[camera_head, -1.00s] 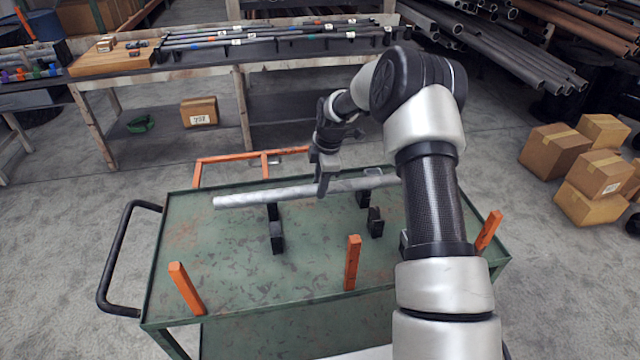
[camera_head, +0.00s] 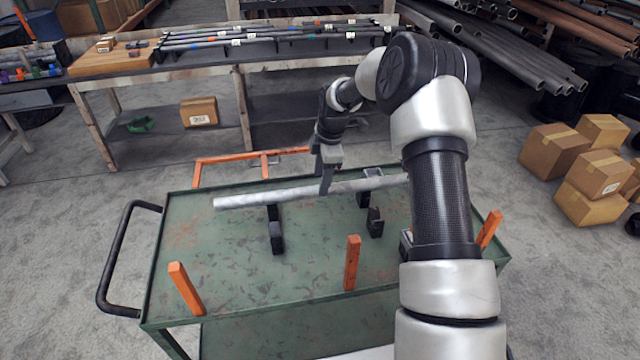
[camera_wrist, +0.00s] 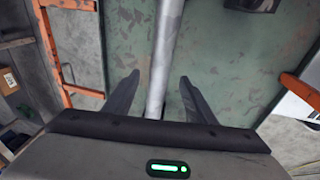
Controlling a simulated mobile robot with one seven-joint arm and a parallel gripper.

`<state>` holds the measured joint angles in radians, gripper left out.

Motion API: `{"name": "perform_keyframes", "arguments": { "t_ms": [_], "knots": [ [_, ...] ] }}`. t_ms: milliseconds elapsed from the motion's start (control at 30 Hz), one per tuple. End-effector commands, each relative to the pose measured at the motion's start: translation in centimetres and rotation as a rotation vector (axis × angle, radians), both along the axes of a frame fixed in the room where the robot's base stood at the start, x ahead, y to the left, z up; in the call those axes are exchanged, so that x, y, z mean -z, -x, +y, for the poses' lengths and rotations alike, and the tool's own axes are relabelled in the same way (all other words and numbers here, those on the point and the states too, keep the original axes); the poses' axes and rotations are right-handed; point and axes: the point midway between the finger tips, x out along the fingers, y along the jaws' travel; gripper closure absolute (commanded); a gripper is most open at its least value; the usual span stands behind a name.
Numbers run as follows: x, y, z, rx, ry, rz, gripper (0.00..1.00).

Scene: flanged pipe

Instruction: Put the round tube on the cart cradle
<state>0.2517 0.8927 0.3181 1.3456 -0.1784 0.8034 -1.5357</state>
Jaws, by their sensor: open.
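The round tube (camera_head: 290,195) is a long pale grey metal pipe lying across the green cart. It appears to rest on the black cradle supports, a left one (camera_head: 276,232) and a right one (camera_head: 375,222). Its right end is hidden behind my arm. My gripper (camera_head: 327,188) is just above the tube near its middle, fingers pointing down. In the wrist view the tube (camera_wrist: 165,60) runs between the two open fingers (camera_wrist: 155,95), with a gap on each side. I cannot tell exactly how high the fingers are over it.
The green cart (camera_head: 200,290) has orange posts (camera_head: 353,262) along its near side and an orange frame (camera_head: 228,158) at its far side. A black handle (camera_head: 112,262) is at the left. Behind stands a bench with pipes (camera_head: 270,36). Cardboard boxes (camera_head: 590,190) stand at the right.

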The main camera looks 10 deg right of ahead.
Motion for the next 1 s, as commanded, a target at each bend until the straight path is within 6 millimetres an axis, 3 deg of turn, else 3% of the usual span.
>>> {"name": "perform_keyframes", "arguments": {
  "t_ms": [33, 300, 500, 700, 1000],
  "knots": [
    [-1.6, 0.0, -0.3, 0.002, 0.001, -0.006, 0.49],
    [-8.2, 1.0, -1.0, 0.001, 0.002, -0.007, 0.49],
    [-11.8, 1.5, -1.3, 0.001, 0.000, -0.005, 0.49],
    [-13.4, 1.8, -1.5, 0.001, 0.000, -0.004, 0.49],
    [-13.6, 1.8, -1.5, 0.000, 0.000, -0.003, 0.49]
  ]
}}
